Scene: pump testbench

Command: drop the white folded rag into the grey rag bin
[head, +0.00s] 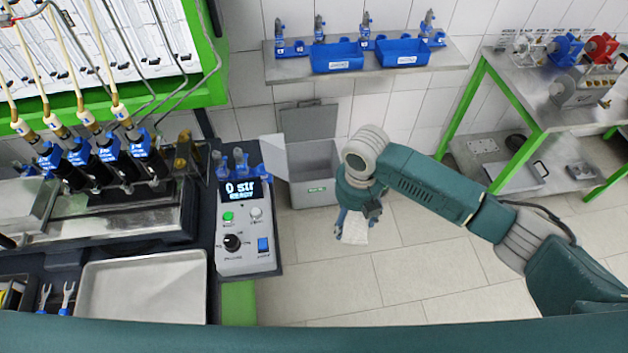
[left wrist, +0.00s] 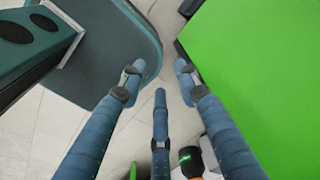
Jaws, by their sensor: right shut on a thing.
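My right gripper (head: 353,215) is shut on the white folded rag (head: 355,232), which hangs below the fingers over the tiled floor. The fingers partly hide the rag. The grey rag bin (head: 318,192) stands on the floor against the wall, with its grey lid (head: 309,122) raised at the back. In the head view the gripper and rag are to the right of the bin and lower in the picture, apart from its opening. My left gripper (left wrist: 159,82) shows in the left wrist view with its fingers spread and nothing between them.
A control box with a display (head: 245,225) stands left of the bin, beside an empty metal tray (head: 143,285). A wall shelf with blue bins (head: 337,56) hangs above. A green-framed bench (head: 545,112) stands at the right. The floor (head: 420,270) below the right arm is clear.

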